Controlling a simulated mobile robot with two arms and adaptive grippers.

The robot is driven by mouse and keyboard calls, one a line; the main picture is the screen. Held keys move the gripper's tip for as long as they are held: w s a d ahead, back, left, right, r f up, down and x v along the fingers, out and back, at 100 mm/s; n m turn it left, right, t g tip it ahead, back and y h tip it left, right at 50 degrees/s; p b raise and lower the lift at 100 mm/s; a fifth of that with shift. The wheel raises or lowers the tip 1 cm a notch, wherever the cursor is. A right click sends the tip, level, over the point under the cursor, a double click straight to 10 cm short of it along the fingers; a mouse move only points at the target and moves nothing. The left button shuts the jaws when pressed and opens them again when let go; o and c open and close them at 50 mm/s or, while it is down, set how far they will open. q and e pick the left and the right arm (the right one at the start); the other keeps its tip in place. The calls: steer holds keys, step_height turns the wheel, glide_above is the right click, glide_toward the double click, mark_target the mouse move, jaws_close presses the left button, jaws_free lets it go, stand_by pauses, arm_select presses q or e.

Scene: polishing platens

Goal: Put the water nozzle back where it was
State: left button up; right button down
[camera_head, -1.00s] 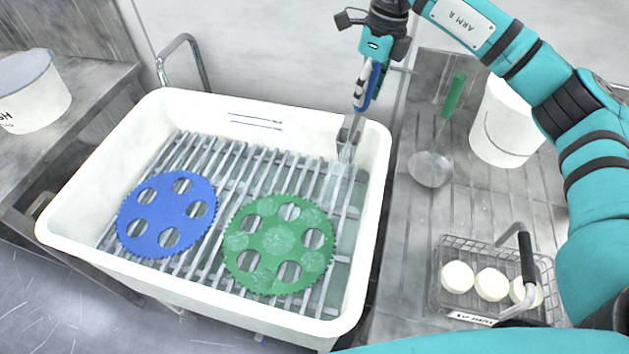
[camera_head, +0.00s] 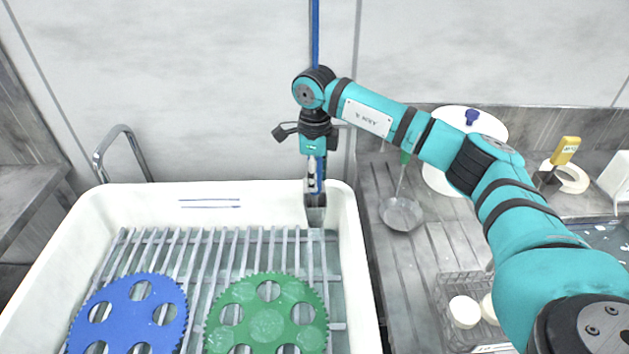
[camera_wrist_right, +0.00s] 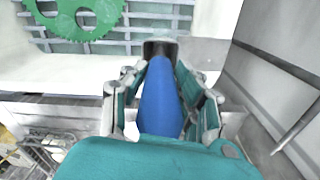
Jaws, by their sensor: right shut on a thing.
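My right gripper (camera_head: 314,172) points down at the back right of the white sink (camera_head: 90,207). It is shut on the water nozzle (camera_head: 315,208), whose grey tip hangs near the sink's back wall. A blue hose (camera_head: 315,35) runs straight up above the gripper. In the right wrist view, the fingers (camera_wrist_right: 162,82) close around the nozzle's blue body (camera_wrist_right: 160,103), with the dark nozzle end (camera_wrist_right: 160,48) beyond. The place where the nozzle was kept cannot be made out. My left gripper is not in view.
A blue toothed disc (camera_head: 130,318) and a green one (camera_head: 267,322) lie on the sink's slatted rack. A metal faucet-like tube (camera_head: 120,145) is behind the sink.

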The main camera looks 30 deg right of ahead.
steer(key=shift+f, duration=0.85)
steer(key=shift+d, duration=0.1)
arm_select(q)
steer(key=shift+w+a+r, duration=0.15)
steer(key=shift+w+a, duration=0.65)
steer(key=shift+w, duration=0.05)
arm_select(e)
steer(key=shift+f, duration=0.1)
steer(key=c, duration=1.4)
jaws_free()
steer(key=shift+c, duration=0.2)
steer(key=o, duration=0.4)
steer(key=shift+o, duration=0.2)
steer(key=shift+r, duration=0.6)
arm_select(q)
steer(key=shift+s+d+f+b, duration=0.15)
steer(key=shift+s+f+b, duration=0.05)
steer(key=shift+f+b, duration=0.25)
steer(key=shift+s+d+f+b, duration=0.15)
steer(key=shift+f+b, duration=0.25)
arm_select(e)
step_height(320, 180, up, 11)
steer(key=shift+r, duration=0.1)
